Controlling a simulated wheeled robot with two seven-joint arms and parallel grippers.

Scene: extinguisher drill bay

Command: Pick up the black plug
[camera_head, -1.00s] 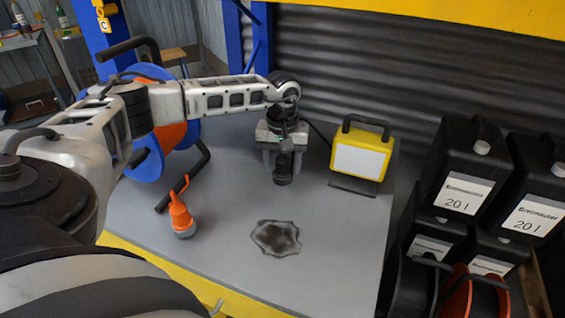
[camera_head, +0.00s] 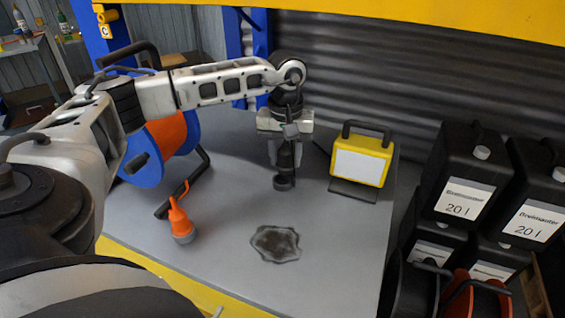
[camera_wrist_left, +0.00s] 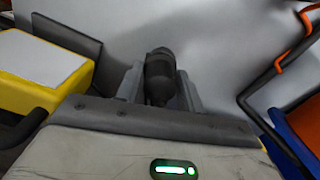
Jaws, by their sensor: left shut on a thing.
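The black plug (camera_head: 284,183) is upright near the back of the grey table, left of the yellow lamp; it also shows in the left wrist view (camera_wrist_left: 160,68). My left gripper (camera_head: 285,160) reaches down from above and is shut on the plug, with its fingers (camera_wrist_left: 158,88) on either side of it. The plug's lower end sticks out below the fingers. I cannot tell whether it touches the table. My right gripper is not in view.
A yellow work lamp (camera_head: 361,160) stands right of the plug. A dark stain (camera_head: 275,243) marks the table (camera_head: 225,262). Black canisters (camera_head: 462,185) are stacked at right.

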